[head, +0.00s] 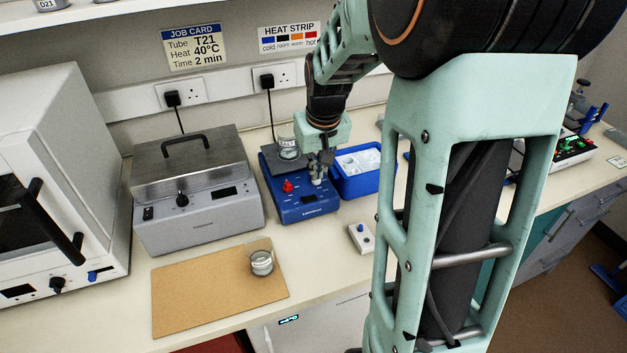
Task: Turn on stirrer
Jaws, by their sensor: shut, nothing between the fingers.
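The blue stirrer (310,207) stands on the bench against the back wall, with a dark top plate. A glass beaker (288,149) stands on that plate. My gripper (318,178) is shut and empty, pointing down over the right part of the stirrer's panel. It hides what is under it there, and I cannot tell whether the fingertips touch the panel.
A grey lidded bath (195,215) stands left of the stirrer, and a blue bin (372,182) close on its right. A small white box (361,238) is in front. A second beaker (261,263) stands on a tan board (205,295). My arm blocks the right-centre view.

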